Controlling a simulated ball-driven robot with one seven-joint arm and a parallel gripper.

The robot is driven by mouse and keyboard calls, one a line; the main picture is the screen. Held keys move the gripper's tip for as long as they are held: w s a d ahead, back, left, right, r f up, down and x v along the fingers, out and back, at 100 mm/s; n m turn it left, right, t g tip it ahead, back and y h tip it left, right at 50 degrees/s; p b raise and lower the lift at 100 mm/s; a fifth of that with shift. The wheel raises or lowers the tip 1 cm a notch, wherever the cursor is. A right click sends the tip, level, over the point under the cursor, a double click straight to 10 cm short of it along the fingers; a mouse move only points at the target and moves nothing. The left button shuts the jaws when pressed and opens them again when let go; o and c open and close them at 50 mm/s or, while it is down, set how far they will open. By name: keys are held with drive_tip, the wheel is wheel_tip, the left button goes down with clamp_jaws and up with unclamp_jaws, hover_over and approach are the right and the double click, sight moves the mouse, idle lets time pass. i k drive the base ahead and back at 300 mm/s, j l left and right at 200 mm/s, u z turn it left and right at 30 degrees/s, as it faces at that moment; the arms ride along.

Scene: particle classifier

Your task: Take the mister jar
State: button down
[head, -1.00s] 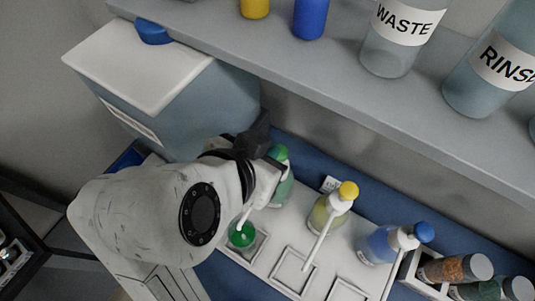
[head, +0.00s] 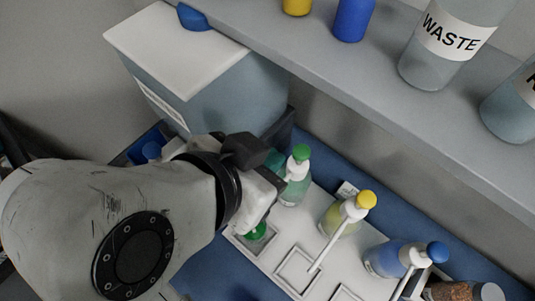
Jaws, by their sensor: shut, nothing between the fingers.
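I cannot tell for sure which item is the mister jar. A bottle with a green cap (head: 296,178), one with a yellow cap (head: 347,213) and one with a blue cap (head: 392,258) stand in a row, with white spouts. A round green item (head: 257,231) sits in a square recess of the white tray (head: 275,262), partly hidden by my gripper. My gripper (head: 258,203) is shut and empty, just left of the green-capped bottle and above the green item. Its fingertips are mostly hidden by my own wrist; contact cannot be told.
A grey shelf (head: 370,105) overhangs the bottles, bearing a WASTE bottle (head: 440,45), a blue container (head: 354,18) and a yellow one (head: 297,5). A bin with a white lid (head: 175,50) stands behind my arm. Dark-filled jars (head: 450,291) lie at the lower right.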

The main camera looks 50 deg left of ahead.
sight(257, 236)
drive_tip(key=k+l, duration=0.2)
drive_tip(key=k, duration=0.3)
drive_tip(key=k+l, duration=0.15)
drive_tip(key=k, duration=0.3)
